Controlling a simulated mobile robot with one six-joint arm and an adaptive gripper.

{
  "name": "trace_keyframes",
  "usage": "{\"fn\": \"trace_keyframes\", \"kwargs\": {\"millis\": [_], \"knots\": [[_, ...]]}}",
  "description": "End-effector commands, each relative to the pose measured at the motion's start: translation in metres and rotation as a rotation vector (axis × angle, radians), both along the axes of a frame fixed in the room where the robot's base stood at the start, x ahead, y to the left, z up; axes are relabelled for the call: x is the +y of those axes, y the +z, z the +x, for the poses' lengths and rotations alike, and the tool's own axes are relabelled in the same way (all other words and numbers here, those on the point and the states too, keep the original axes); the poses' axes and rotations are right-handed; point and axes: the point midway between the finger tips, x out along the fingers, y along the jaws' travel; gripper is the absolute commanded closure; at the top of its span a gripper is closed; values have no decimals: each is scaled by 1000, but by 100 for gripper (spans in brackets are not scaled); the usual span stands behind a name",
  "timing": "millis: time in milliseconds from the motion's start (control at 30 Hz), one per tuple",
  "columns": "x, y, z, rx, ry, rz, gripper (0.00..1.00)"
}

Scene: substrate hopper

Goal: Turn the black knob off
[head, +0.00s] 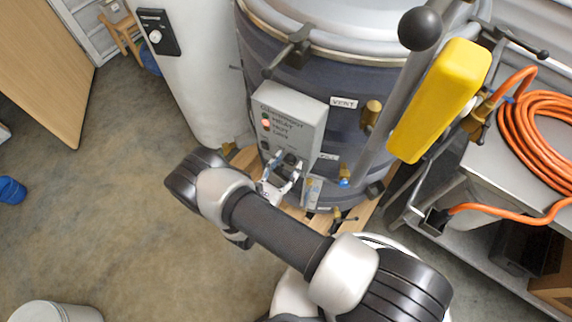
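A grey control box (300,118) is fixed to the front of the large dark drum. Its upper panel has a column of small lights, one glowing reddish (266,122). The black knob (290,158) is low on the box's face, partly hidden by my gripper. My gripper (285,165) is at the bottom of the box, with its two pale fingers spread apart on either side of the knob. Whether the fingers touch the knob is too small to tell. The knob's pointer direction cannot be made out.
A dark drum (343,80) with a metal lid stands on a wooden pallet. Right of the box are a brass valve (371,113), a yellow block (438,100) and a lever with a black ball (420,28). An orange hose (540,130) lies on a metal cart.

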Motion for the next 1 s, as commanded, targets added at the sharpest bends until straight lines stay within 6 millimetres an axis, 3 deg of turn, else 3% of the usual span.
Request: {"fn": "trace_keyframes", "kwargs": {"millis": [533,1000], "knots": [[0,0,0,0,0,0,89],[0,-2,0,59,-1,-95,90]]}}
